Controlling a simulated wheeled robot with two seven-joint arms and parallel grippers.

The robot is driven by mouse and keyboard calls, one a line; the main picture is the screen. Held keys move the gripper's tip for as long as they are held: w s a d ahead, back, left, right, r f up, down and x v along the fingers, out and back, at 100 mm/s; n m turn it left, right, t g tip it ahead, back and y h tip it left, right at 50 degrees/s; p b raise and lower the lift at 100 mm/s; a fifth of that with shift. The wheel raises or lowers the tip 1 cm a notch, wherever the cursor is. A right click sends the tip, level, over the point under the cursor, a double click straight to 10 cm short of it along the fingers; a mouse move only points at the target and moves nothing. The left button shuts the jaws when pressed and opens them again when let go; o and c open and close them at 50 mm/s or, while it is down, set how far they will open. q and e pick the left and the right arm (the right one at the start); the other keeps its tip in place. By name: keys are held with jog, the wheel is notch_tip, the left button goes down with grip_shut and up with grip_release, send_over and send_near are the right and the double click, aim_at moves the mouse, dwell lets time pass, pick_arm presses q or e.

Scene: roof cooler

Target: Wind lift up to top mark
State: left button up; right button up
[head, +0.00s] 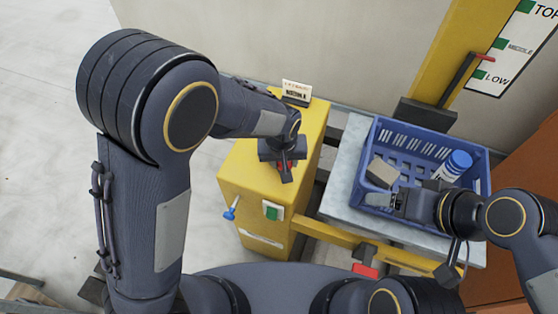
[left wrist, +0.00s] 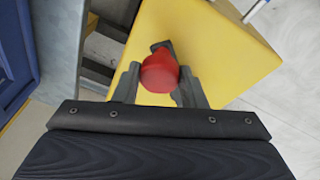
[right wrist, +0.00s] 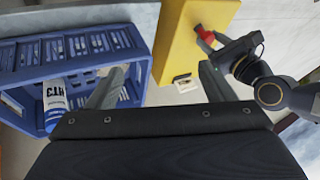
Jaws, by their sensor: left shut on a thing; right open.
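My left gripper (head: 283,160) is shut on the red crank knob (left wrist: 160,72), above the yellow winch housing (head: 238,168). A dark piece of the crank shows behind the knob in the left wrist view. The lift platform (head: 345,180) carries a blue crate (head: 478,180). A red pointer (head: 484,57) on the yellow mast (head: 415,60) sits between the LOW and MIDDLE marks on the scale board (head: 512,50). The TOP mark (head: 524,7) is at the picture's upper edge.
The crate holds a white bottle with a blue cap (head: 458,161) and a beige block (head: 382,172). A small sign (head: 296,90) stands on the housing's far end. A green button (head: 272,211) and a blue-handled item (head: 231,210) are on its front.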

pick_arm(q)
jog(key=shift+w+d, duration=0.1)
jog(key=shift+d, duration=0.3)
jog(key=shift+w+d+r, duration=0.1)
jog(key=shift+w+d, duration=0.5)
jog(key=shift+d, duration=0.2)
jog(key=shift+w, duration=0.1)
jog(key=shift+w+d, duration=0.65)
jog(key=shift+w, duration=0.05)
jog(key=shift+w+d, duration=0.1)
jog(key=shift+w, duration=0.05)
jog(key=shift+w+d, duration=0.4)
jog(key=shift+w, duration=0.3)
jog(key=shift+w+r, duration=0.1)
